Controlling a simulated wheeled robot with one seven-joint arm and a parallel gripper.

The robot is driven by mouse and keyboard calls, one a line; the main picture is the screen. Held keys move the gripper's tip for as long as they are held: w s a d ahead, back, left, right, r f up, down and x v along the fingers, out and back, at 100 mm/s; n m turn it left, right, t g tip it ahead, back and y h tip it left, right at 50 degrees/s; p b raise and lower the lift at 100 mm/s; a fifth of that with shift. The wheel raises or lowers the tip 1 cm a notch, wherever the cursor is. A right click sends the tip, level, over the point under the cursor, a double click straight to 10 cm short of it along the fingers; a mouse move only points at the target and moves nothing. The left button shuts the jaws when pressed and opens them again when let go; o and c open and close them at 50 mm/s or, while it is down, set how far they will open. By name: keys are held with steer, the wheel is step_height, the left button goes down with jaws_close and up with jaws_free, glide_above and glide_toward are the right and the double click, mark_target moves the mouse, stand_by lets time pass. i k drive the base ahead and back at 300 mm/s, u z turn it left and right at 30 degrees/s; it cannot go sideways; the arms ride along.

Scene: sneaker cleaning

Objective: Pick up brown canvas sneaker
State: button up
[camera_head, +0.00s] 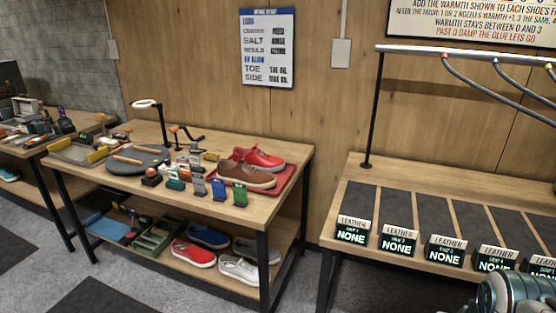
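The brown canvas sneaker (246,176) has a pale sole and rests on a red mat (284,187) at the right end of the middle wooden table. A red sneaker (260,158) stands right behind it and is partly hidden by it. My gripper is not in view. Only a rounded grey-teal part of my arm shows at the bottom right corner, well apart from the brown sneaker.
Small coloured bottles and cards (218,189) stand left of and in front of the brown sneaker. A dark round disc (138,158) lies farther left. More shoes, including a blue sneaker (208,236), sit on the lower shelf. A bench with "NONE" displays (398,246) stands at right.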

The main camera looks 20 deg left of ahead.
mark_target(240, 171)
steer(key=u, duration=1.75)
steer(key=i, duration=1.6)
steer(key=z, duration=0.5)
steer(key=i, duration=0.65)
steer(key=z, duration=0.5)
